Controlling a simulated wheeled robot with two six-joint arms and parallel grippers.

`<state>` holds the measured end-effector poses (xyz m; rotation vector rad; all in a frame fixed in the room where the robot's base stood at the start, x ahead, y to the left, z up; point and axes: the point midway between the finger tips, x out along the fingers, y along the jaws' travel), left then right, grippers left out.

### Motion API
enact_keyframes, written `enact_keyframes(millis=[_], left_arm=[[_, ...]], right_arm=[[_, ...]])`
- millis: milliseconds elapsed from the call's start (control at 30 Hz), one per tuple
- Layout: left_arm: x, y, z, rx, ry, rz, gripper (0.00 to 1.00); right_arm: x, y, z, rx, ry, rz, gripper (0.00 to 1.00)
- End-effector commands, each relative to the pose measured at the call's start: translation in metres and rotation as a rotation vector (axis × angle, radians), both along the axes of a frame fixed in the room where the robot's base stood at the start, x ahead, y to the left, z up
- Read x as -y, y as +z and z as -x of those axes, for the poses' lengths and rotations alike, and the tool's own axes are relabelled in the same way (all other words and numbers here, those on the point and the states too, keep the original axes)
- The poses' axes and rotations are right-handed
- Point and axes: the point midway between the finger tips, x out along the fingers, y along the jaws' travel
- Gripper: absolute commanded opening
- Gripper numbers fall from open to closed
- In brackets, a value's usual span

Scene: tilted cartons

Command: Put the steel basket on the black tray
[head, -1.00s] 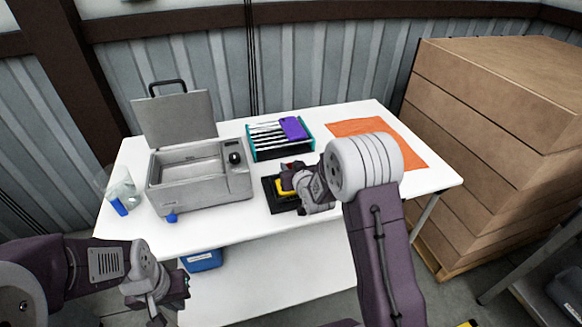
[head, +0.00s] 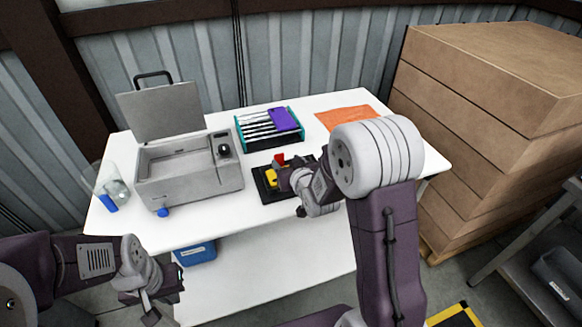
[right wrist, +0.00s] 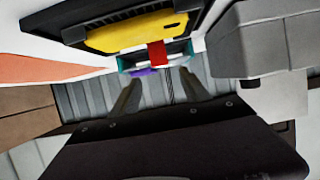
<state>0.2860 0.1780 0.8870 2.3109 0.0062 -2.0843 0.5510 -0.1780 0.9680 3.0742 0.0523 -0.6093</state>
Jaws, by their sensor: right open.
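The black tray (head: 263,190) lies flat on the white table, right of a grey open-lidded bath. A yellow block (head: 271,178) and a small red piece (head: 279,159) are on or over it. In the right wrist view the yellow block (right wrist: 135,32) lies against the black tray (right wrist: 72,32), with the red piece (right wrist: 157,53) beside it. My right gripper (head: 284,180) is at the tray's right side; its jaws (right wrist: 158,85) are apart and empty. My left gripper (head: 168,284) hangs low before the table; its jaws are unclear. I cannot make out a steel basket.
The grey bath (head: 190,180) has its lid (head: 162,112) up. Behind the tray is a teal rack (head: 240,130) with a purple item (head: 284,119). An orange sheet (head: 345,116) lies right and a clear beaker (head: 98,180) left. Stacked cartons (head: 470,130) stand at the right.

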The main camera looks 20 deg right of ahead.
Motion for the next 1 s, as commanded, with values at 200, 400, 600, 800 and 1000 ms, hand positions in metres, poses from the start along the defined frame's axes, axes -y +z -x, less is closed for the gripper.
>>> enact_keyframes(millis=[200, 400, 600, 800, 1000], left_arm=[[0.0, -0.007, 0.0, 0.0, 0.0, 0.0, 0.0], [0.0, -0.008, 0.0, 0.0, 0.0, 0.0, 0.0], [0.0, -0.008, 0.0, 0.0, 0.0, 0.0, 0.0], [0.0, -0.008, 0.0, 0.0, 0.0, 0.0, 0.0], [0.0, -0.008, 0.0, 0.0, 0.0, 0.0, 0.0]], right_arm=[[0.002, 0.016, 0.039, 0.003, -0.001, 0.0, 0.54], [0.002, 0.02, 0.05, 0.0, -0.001, 0.0, 0.54], [0.003, -0.011, 0.073, -0.184, -0.01, 0.003, 0.54], [0.004, -0.077, 0.181, -0.741, -0.035, -0.004, 0.54], [0.001, -0.088, 0.258, -1.051, -0.041, -0.011, 0.54]])
